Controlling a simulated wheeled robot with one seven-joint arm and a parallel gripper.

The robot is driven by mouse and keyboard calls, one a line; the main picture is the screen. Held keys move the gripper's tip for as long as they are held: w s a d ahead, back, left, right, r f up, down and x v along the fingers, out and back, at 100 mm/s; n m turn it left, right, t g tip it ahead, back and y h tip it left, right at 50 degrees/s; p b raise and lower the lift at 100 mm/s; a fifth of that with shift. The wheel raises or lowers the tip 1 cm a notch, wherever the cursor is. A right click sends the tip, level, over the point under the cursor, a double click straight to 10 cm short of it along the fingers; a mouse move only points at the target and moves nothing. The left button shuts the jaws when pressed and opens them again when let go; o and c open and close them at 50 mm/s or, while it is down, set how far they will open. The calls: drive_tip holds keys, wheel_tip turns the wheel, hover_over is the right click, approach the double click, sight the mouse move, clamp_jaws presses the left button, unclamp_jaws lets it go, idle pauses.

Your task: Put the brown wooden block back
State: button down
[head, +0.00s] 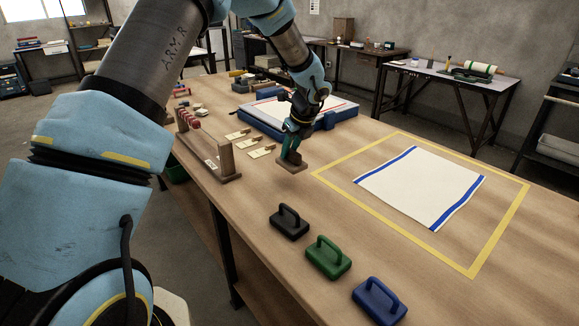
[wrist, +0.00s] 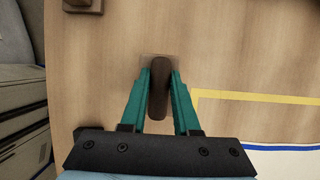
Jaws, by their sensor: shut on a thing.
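The brown wooden block (head: 292,167) has a flat base and an upright handle. It is near the middle of the bench, to the left of the yellow taped outline (head: 405,217). My gripper (head: 291,150) points down over it with its teal fingers shut on the handle. In the wrist view the block's dark handle (wrist: 159,98) is between the fingertips. The base is hard to make out against the similar wood. I cannot tell whether the base touches the bench or hangs just above it.
A white cloth (head: 421,187) with blue stripes lies flat inside the outline. Black (head: 289,223), green (head: 328,258) and blue (head: 379,301) handled blocks line the front edge. A wooden rack (head: 226,163), small tags (head: 262,151) and a blue-framed tray (head: 253,124) are to the left and behind.

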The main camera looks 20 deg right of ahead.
sight(290, 163)
drive_tip(key=shift+f+p, duration=0.35)
drive_tip(key=shift+f, duration=2.15)
drive_tip(key=shift+f, duration=0.1)
drive_tip(key=c, duration=0.7)
unclamp_jaws()
drive_tip(key=shift+o, duration=0.2)
drive_tip(key=b+v, duration=0.1)
drive_tip(key=v, duration=1.1)
drive_tip(key=shift+b, duration=0.4)
